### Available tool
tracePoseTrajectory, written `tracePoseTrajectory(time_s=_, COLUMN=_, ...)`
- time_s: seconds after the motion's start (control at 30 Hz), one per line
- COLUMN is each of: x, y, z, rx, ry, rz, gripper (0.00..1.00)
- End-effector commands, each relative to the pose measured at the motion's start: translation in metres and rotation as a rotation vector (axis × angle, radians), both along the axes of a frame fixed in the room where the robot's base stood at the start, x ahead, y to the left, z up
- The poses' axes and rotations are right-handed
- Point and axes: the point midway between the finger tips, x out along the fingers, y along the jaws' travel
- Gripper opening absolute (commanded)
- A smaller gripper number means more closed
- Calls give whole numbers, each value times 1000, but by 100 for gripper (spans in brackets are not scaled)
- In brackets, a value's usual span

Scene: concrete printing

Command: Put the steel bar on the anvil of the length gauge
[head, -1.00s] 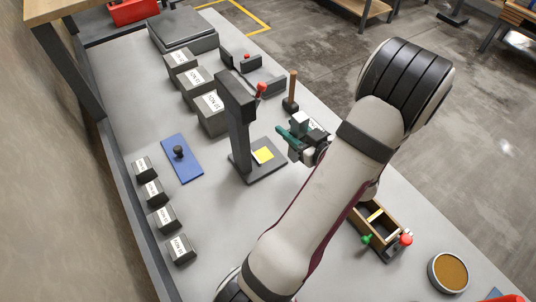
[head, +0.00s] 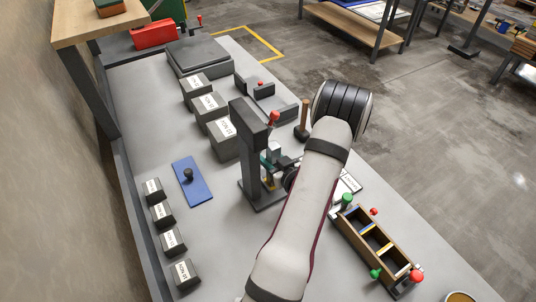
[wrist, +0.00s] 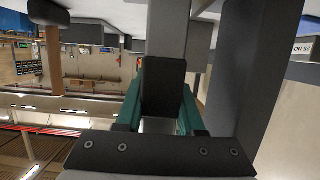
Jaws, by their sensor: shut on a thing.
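The length gauge (head: 249,165) is a dark column with an overhanging head on a flat base, left of my gripper in the head view. Its dark upright (wrist: 242,65) stands close on the right in the wrist view. My gripper (head: 268,163) has teal fingers and is beside the column, under the gauge's head. It is shut on the steel bar (wrist: 168,25), a grey square-sided piece between the fingers with a dark near face. The bar shows only as a small grey patch (head: 275,150) in the head view. My arm and gripper hide the anvil and any contact with it.
Dark labelled blocks (head: 222,138) stand behind the gauge, and smaller ones (head: 173,241) line the left edge. A blue plate with a black knob (head: 192,181) lies left. A wooden compartment box (head: 380,246) is right of my arm. A wooden-handled tool (head: 304,120) stands behind.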

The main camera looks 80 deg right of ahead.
Motion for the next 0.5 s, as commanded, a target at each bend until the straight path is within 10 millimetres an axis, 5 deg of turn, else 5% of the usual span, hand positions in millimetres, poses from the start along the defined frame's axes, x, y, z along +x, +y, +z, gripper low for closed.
tracePoseTrajectory(time_s=0.1, x=0, y=0, z=-3, rx=-1, ry=-1, rz=0, gripper=0)
tracePoseTrajectory(time_s=0.13, x=0, y=0, z=-3, rx=0, ry=0, rz=0, gripper=43)
tracePoseTrajectory(time_s=0.27, x=0, y=0, z=-2, rx=0, ry=0, rz=0, gripper=66)
tracePoseTrajectory(time_s=0.5, x=0, y=0, z=-2, rx=0, ry=0, rz=0, gripper=67)
